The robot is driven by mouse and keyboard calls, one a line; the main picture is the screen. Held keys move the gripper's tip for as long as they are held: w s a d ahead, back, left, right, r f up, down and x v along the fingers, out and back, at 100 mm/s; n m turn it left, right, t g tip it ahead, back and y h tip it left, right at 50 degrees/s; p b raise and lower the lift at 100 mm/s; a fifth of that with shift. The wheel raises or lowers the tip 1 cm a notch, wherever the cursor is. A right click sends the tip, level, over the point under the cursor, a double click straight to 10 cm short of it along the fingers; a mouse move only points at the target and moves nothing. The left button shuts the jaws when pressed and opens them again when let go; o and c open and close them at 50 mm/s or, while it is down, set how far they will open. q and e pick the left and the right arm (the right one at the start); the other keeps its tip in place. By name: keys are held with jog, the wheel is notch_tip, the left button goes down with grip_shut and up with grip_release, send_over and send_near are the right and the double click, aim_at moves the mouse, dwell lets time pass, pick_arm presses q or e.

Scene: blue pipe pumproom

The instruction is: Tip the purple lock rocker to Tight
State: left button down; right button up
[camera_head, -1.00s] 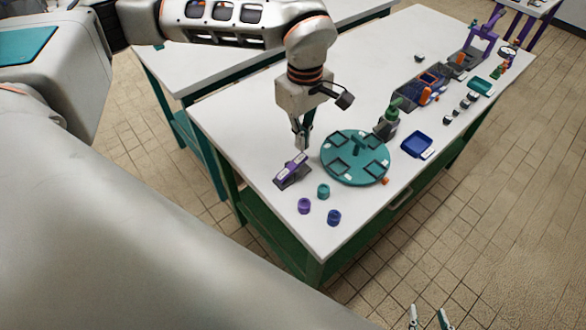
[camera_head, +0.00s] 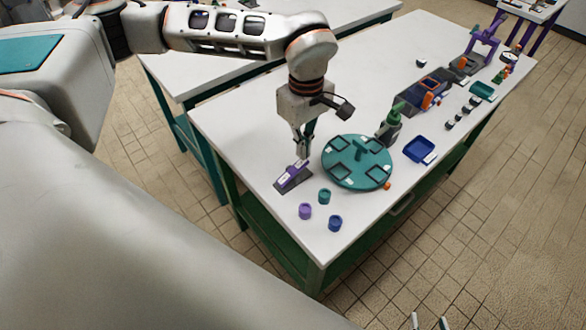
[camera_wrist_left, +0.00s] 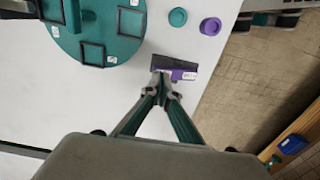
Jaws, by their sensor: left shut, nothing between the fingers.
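The purple lock rocker (camera_head: 291,177) sits on a dark base plate near the table's left edge, in the head view. White labels show on it, too small to read surely. In the left wrist view the rocker (camera_wrist_left: 178,75) shows purple beside the fingertips, with a white label at its right end. My left gripper (camera_head: 302,155) is shut and empty, pointing down at the rocker's far end. Its fingertips (camera_wrist_left: 162,92) overlap the rocker's left part and hide it; contact is unclear. My right gripper (camera_head: 429,323) shows only its two separated fingertips at the bottom edge.
A teal turntable (camera_head: 357,181) with square pockets stands close right of the left gripper. A teal cap (camera_head: 324,196), a purple cap (camera_head: 305,211) and a blue cap (camera_head: 335,223) stand in front. A blue tray (camera_head: 419,150) lies farther right.

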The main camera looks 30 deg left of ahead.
dwell(0.3)
pick_arm(q)
jog(key=shift+f, duration=0.2)
jog(key=shift+f, duration=0.4)
jog(key=shift+f+b, duration=0.8)
jog(key=shift+f, duration=0.55)
jog(key=shift+r, duration=0.1)
dwell(0.6)
jog(key=shift+r+p, duration=3.3)
jog(key=shift+r, duration=0.95)
